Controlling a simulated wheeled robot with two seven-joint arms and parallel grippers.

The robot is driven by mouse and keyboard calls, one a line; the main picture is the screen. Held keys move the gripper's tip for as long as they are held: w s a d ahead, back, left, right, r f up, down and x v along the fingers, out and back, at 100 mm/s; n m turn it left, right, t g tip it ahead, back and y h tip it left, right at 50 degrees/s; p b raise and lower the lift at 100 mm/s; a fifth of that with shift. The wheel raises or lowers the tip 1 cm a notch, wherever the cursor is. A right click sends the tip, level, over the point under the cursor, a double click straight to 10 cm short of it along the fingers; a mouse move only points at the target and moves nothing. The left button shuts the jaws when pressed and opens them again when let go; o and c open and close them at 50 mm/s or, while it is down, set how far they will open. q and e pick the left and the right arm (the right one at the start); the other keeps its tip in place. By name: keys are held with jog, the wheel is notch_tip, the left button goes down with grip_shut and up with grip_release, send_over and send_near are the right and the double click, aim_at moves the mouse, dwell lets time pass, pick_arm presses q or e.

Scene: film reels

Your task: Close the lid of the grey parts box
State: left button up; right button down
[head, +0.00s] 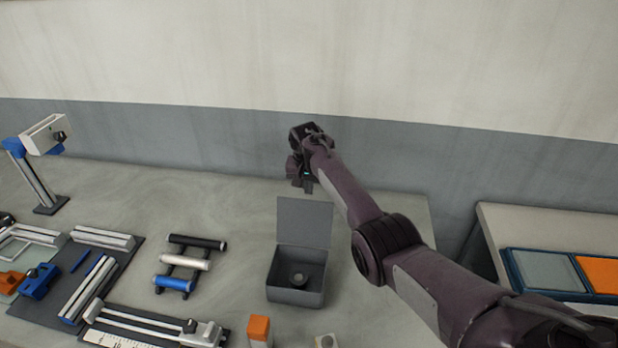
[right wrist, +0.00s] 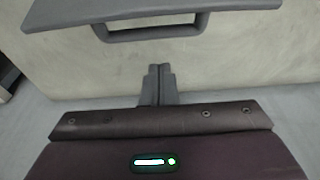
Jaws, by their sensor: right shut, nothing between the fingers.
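The grey parts box (head: 294,293) stands on the table with its lid (head: 304,221) raised upright at the back edge. A small round dark part (head: 299,279) lies inside the box. My right gripper (head: 303,187) is just above and behind the top of the raised lid, pointing down, shut and empty. In the right wrist view its shut fingertips (right wrist: 160,70) show in the middle, apart from a grey edge with a handle-like loop (right wrist: 152,31), which looks like the lid. My left gripper is not in view.
A rack of rollers (head: 182,264) stands left of the box. An orange-topped block (head: 259,330) is in front of it. Rail fixtures (head: 90,290) and a lamp-like stand (head: 40,170) are at left. Trays (head: 545,270) lie on another table at right. The wall is close behind.

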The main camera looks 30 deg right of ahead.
aim_at(305, 220)
jog(key=shift+s+a+r+p, duration=0.1)
jog(key=shift+s+a+p, duration=0.3)
jog(key=shift+s+p, duration=0.2)
jog(key=shift+s+a+r+p, duration=0.1)
jog(key=shift+s+a+p, duration=0.3)
jog(key=shift+s+p, duration=0.2)
jog(key=shift+w, duration=0.1)
